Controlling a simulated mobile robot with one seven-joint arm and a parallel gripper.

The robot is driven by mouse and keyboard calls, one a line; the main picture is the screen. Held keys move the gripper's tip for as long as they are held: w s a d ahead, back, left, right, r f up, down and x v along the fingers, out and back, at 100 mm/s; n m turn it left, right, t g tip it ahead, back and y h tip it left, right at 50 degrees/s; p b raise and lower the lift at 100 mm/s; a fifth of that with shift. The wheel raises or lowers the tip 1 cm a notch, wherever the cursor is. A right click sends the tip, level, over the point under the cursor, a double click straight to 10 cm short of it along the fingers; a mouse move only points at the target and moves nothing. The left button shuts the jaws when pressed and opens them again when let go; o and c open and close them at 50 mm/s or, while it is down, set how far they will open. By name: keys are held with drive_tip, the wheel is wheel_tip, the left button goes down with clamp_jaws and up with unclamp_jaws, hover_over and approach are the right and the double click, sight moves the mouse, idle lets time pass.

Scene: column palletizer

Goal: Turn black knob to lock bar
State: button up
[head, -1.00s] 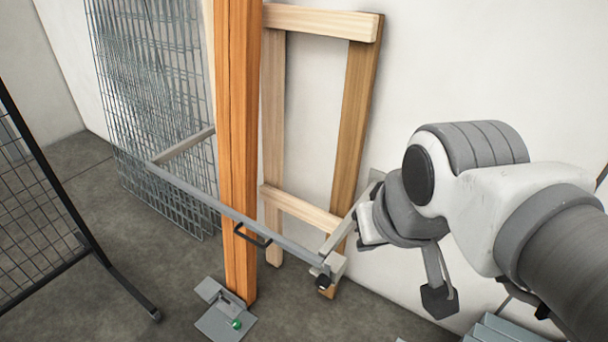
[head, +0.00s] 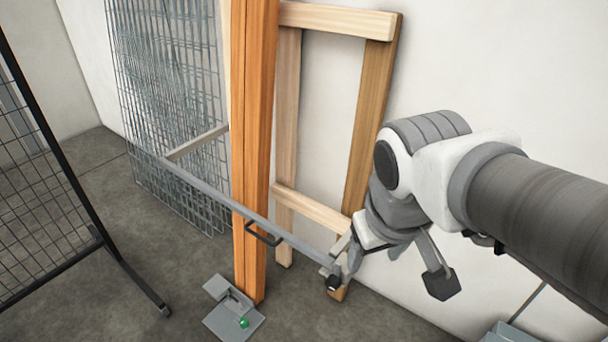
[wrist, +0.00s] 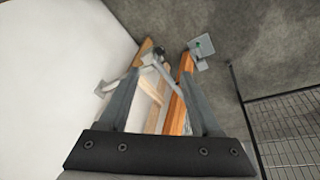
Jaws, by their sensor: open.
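The black knob (head: 333,283) sits at the right end of the grey metal bar (head: 300,246), low beside the wooden frame. The bar runs across the front of the orange wooden column (head: 255,130) and has a black handle (head: 264,235). My gripper (head: 350,258) is just above and right of the knob, pointing down towards it, and looks apart from it. In the wrist view my open gripper (wrist: 160,74) has empty space between its fingers. The knob (wrist: 160,50) shows small and dark beyond the fingertips. Whether the bar is locked cannot be told.
A pale wooden frame (head: 372,130) leans on the white wall behind the bar. Wire mesh panels (head: 150,110) stand at the back left, and a black mesh panel (head: 60,190) at the left. A grey floor plate with a green ball (head: 244,323) lies by the column's foot.

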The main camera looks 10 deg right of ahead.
drive_tip(key=shift+o, duration=0.8)
wheel_tip(320, 180, down, 12)
drive_tip(key=w+a+n+g+h+b, duration=0.1)
drive_tip(key=w+n+g+h+b, duration=0.1)
drive_tip(key=n+g+h+b, duration=0.2)
drive_tip(key=shift+w+a+n+h, duration=0.2)
drive_tip(key=shift+w+n+h, duration=0.1)
drive_tip(key=shift+n, duration=0.8)
drive_tip(key=n+t+h+b, duration=0.85)
drive_tip(key=n+t, duration=0.45)
drive_tip(key=n, duration=0.8)
approach(330, 286)
drive_tip(key=shift+y, duration=0.45)
drive_tip(key=b+x, duration=0.2)
drive_tip(key=x, duration=0.6)
drive_tip(key=shift+w+d+r+b, duration=0.2)
drive_tip(key=shift+d+b, duration=0.1)
drive_tip(key=shift+b, duration=0.1)
clamp_jaws()
